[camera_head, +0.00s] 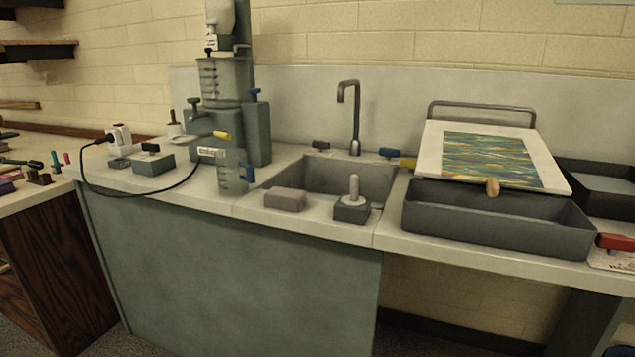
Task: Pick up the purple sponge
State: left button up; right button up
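No clearly purple sponge stands out. A small dark purple block (7,186) lies at the left edge of the view on the wood-sided bench; it is too small to tell whether it is a sponge. A sponge-like block (285,199) of dull grey-mauve colour lies flat on the pale counter at the front left of the sink. Neither of my grippers is in view, and nothing touches either block.
The sink (345,182) has a tall tap (356,112) behind it. A dark block with a peg (352,208) stands right of the mauve block. A deep dark tray (490,222) with a marbled board (430,160) fills the right. A black cable (85,180) loops over the left counter.

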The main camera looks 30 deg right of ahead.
aim_at(284, 200)
jog(key=i+l+z, duration=0.35)
jog(key=i+l, duration=0.2)
jog(key=i+l+z, duration=0.35)
jog(key=i+l, duration=0.2)
jog(key=i, duration=0.05)
